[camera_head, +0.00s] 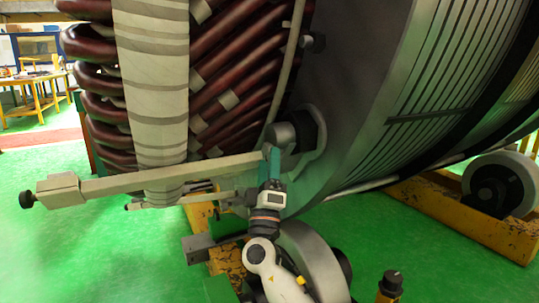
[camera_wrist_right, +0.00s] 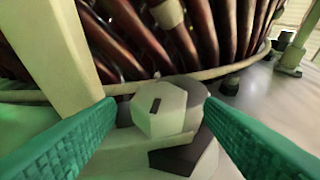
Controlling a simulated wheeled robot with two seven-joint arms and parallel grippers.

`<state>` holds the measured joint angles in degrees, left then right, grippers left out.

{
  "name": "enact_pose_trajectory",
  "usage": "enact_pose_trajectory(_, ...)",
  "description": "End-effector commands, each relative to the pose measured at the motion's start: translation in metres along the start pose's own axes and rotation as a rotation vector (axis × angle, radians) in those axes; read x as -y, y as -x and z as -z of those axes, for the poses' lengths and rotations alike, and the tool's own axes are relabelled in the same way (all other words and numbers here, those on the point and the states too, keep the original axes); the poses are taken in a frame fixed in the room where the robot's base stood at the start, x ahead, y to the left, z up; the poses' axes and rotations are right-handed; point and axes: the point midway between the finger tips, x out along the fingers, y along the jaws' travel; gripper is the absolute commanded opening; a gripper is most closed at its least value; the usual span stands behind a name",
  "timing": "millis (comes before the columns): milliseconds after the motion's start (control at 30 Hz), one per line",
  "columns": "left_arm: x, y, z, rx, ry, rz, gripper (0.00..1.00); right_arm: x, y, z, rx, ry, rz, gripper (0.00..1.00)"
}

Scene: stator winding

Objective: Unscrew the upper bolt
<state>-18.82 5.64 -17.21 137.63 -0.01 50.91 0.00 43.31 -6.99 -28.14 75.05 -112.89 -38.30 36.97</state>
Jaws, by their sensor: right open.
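The gripper is open and empty. A black hexagonal piece (camera_head: 306,130) sits behind the bolt. My left gripper is out of view.
A long beige bar (camera_head: 150,178) runs left from the bolt area, with a shorter bar (camera_head: 190,199) below. Dark red windings (camera_head: 240,60) and the grey ring (camera_head: 345,90) rise close behind. Yellow supports (camera_head: 465,225) stand on the green floor, open at left.

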Motion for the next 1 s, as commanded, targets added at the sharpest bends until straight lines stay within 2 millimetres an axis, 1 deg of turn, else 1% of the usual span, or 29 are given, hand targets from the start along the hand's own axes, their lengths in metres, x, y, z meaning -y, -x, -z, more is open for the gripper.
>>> enact_pose_trajectory(33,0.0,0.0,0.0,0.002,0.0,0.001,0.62,0.0,-0.009,0.0,-0.001,0.0,0.001,0.62)
enact_pose_trajectory(100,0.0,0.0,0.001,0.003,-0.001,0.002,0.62,0.0,-0.018,0.0,0.001,0.0,0.001,0.62)
enact_pose_trajectory(200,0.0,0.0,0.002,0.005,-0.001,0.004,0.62,0.0,-0.028,0.0,0.0,-0.001,0.0,0.62)
enact_pose_trajectory(367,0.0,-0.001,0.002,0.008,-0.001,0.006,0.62,0.0,-0.035,0.0,0.0,-0.001,-0.001,0.62)
enact_pose_trajectory(600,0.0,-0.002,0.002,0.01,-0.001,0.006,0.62,0.0,-0.035,0.0,0.0,-0.001,-0.001,0.62)
enact_pose_trajectory(867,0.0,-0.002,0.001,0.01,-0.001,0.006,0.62,0.0,-0.035,0.0,0.0,-0.001,-0.002,0.2)
enact_pose_trajectory(900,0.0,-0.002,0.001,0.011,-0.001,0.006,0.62,-0.001,-0.035,0.0,0.0,-0.001,-0.002,0.18)
enact_pose_trajectory(1000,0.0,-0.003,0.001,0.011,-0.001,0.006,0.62,0.0,-0.035,0.0,0.0,0.0,-0.003,0.18)
